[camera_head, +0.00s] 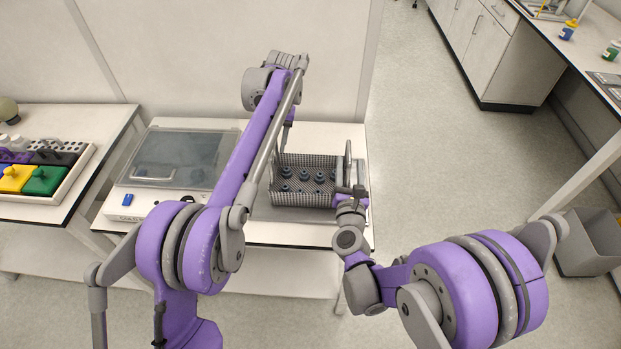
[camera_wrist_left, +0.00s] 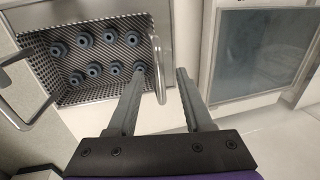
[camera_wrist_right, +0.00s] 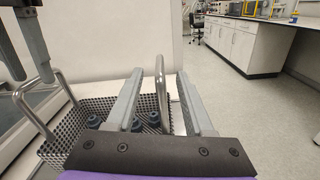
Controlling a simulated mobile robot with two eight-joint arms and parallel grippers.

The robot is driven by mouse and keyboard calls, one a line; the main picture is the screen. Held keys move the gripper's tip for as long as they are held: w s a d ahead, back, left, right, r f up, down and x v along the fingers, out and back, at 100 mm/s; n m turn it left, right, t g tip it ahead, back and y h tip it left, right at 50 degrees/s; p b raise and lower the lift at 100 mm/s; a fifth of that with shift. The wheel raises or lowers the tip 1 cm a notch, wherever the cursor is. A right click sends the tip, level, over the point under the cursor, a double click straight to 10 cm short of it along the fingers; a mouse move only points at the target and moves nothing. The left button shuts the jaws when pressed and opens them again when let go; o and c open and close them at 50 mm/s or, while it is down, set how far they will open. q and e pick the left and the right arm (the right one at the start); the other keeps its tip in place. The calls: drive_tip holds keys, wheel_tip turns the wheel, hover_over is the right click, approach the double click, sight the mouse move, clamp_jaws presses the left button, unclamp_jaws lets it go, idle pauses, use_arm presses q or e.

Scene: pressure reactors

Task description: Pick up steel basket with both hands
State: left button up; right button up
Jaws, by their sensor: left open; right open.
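The steel basket (camera_head: 301,200) is a perforated metal box with upright loop handles at its left and right ends. It sits on the bench and holds several dark blue-grey round parts (camera_wrist_left: 100,70). My left gripper (camera_wrist_left: 159,72) is open, with the left handle (camera_wrist_left: 156,55) between its fingers; in the head view my left arm largely hides it. My right gripper (camera_wrist_right: 160,76) is open, with the right handle (camera_wrist_right: 159,68) between its fingers. Both handles appear free of a closed grip. The basket also shows in the right wrist view (camera_wrist_right: 70,130).
A machine with a grey translucent lid (camera_head: 180,158) stands left of the basket on the same bench. A side table (camera_head: 75,115) with a tray of coloured blocks is farther left. A wall rises behind the bench. Open floor (camera_head: 430,150) lies to the right, with a grey bin (camera_head: 585,255).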

sight(349, 141)
use_arm(q)
drive_tip(key=f, duration=0.3)
drive_tip(key=a+f, duration=0.1)
drive_tip(key=f, duration=0.2)
drive_tip(key=shift+a, duration=0.1)
use_arm(e)
drive_tip(key=w, duration=0.6)
drive_tip(key=shift+d, duration=0.15)
use_arm(q)
drive_tip(key=shift+r, duration=0.1)
clamp_jaws()
use_arm(e)
clamp_jaws()
